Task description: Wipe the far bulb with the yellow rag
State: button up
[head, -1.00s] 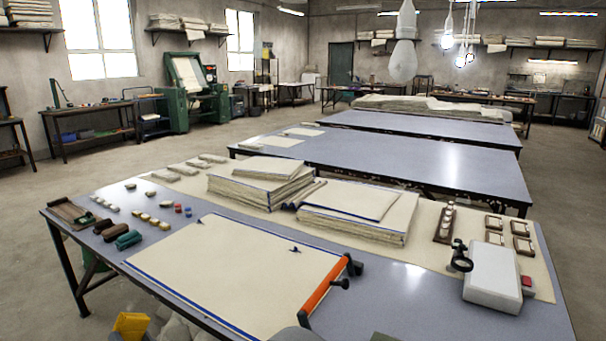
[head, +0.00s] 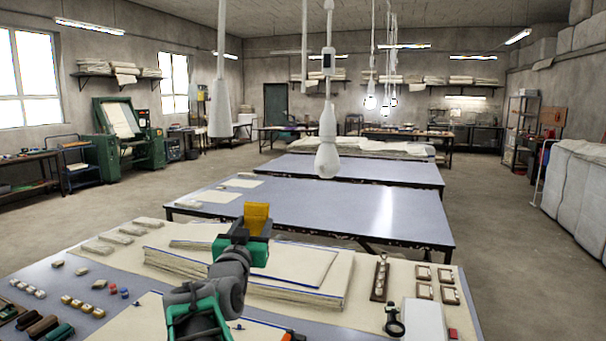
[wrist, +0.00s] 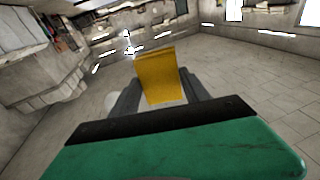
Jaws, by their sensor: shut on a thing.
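The yellow rag (head: 256,217) is held upright at the tip of my gripper (head: 248,238), above the stacks of cloth. My gripper is shut on it, and the wrist view shows the rag (wrist: 157,75) between the two fingers. A pale pendant with a bulb-shaped end (head: 327,158) hangs beyond and to the right of the rag, apart from it. Another pale pendant (head: 219,118) hangs to the left. Lit bulbs (head: 370,102) hang farther back. I cannot tell for sure which one is the far bulb.
The near table holds cloth stacks (head: 322,290), small frames (head: 424,272) and a white box (head: 423,318). Two more long tables (head: 330,212) stand behind. Thin cords hang from above; the air around the rag is mostly free.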

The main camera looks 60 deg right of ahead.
jog(key=s+d+r+m+g+h+p, duration=0.1)
jog(key=s+d+r+g, duration=0.15)
jog(key=s+r, duration=0.3)
jog(key=s+d+r+m+g+p, duration=0.1)
jog(key=s+d+r+g+p, duration=0.1)
jog(key=s+r+g, duration=0.3)
jog(key=d+f+t+p, duration=0.1)
jog(key=d+t+p, duration=0.1)
jog(key=d, duration=0.4)
jog(key=shift+s+p, duration=0.2)
jog(key=shift+p, duration=0.5)
jog(key=shift+f, duration=0.1)
jog(key=shift+w+d, duration=0.1)
jog(key=shift+d, duration=0.9)
jog(key=shift+a+r+p, duration=0.15)
jog(key=shift+r+p, duration=0.2)
jog(key=shift+r, duration=1.65)
jog(key=shift+f+b, duration=0.2)
jog(key=shift+b, duration=0.45)
